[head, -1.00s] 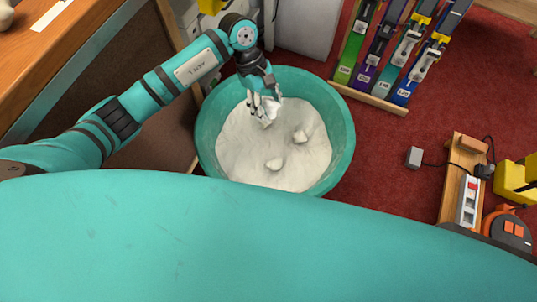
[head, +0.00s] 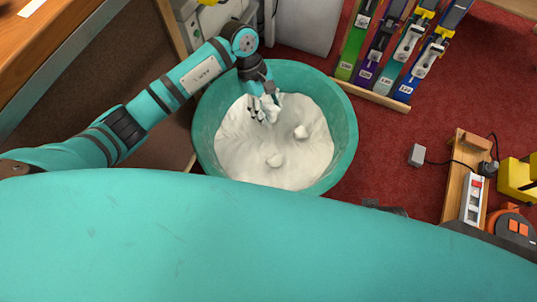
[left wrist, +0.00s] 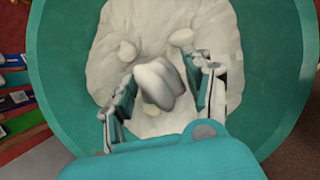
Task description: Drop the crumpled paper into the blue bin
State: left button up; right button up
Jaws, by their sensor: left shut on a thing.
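The bin (head: 345,130) is a round teal tub on the red floor, with a pale, lumpy lining or fill inside. It also fills most of the left wrist view (left wrist: 52,75). My left gripper (head: 263,108) reaches over the bin's opening, fingers pointing down, shut on the white crumpled paper (head: 268,107). In the left wrist view the crumpled paper (left wrist: 158,84) sits between the two fingers, above the pale contents. I cannot tell how far it is above them. My right gripper is not in view.
Two pale lumps (head: 301,132) (head: 274,160) lie inside the bin. A rack of colored strips (head: 400,50) stands at the upper right. A wooden block with a power strip (head: 471,190) lies at the right. A wooden bench (head: 30,40) is at the upper left.

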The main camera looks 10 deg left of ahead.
pick_arm(q)
jog(key=o, duration=0.8)
jog(key=v, duration=1.2)
jog(key=shift+s, duration=0.1)
